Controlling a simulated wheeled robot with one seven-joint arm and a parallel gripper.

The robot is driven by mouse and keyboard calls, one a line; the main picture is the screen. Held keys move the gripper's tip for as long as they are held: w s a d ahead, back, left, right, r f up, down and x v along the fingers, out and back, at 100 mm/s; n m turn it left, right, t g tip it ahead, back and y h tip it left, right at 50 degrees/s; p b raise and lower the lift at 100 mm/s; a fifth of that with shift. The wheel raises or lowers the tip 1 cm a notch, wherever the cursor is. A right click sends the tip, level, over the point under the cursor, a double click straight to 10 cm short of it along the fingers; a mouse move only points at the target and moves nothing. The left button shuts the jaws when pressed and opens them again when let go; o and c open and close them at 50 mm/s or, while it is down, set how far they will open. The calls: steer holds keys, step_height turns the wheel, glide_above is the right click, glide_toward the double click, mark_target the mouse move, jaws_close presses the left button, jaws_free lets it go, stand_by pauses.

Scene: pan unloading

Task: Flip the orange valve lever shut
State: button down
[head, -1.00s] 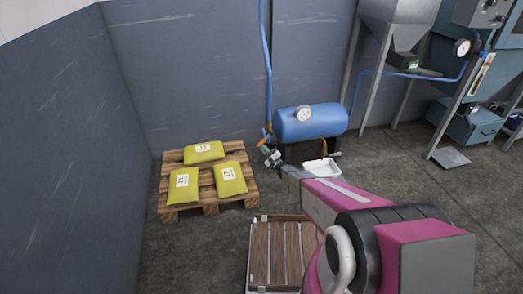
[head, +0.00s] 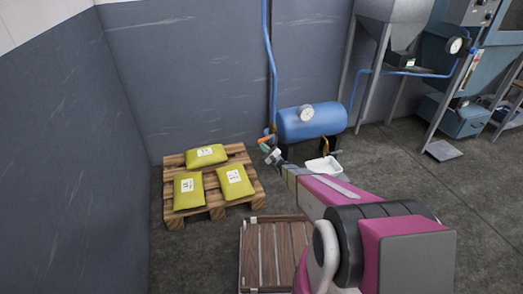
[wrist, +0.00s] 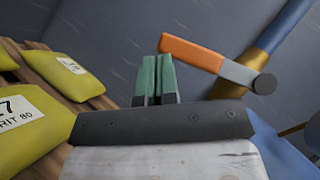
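The orange valve lever (wrist: 192,53) shows in the wrist view, right of the fingertips. Its grey arm runs down right to a round pivot by a brass fitting (wrist: 248,60) on a blue pipe (wrist: 288,25). The lever lies across the pipe's line. My gripper (wrist: 157,75) has its two green fingers together with nothing between them. The fingertips are just below the lever's free end; I cannot tell if they touch. In the head view the lever (head: 265,139) is a small orange patch just above my gripper (head: 265,148).
A blue tank (head: 312,122) with a gauge stands right of the valve, above a white tray (head: 324,166). A wooden pallet (head: 213,208) with yellow bags lies to the left. Another slatted wooden thing (head: 270,255) is near my arm. The grey wall is behind.

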mark_target(259, 141)
steer(key=shift+s+a+r, duration=0.1)
steer(key=shift+a+r, duration=0.25)
steer(key=shift+r, duration=0.3)
steer(key=shift+s+a+r, duration=0.1)
steer(key=shift+a+r, duration=0.2)
steer(key=shift+r, duration=0.45)
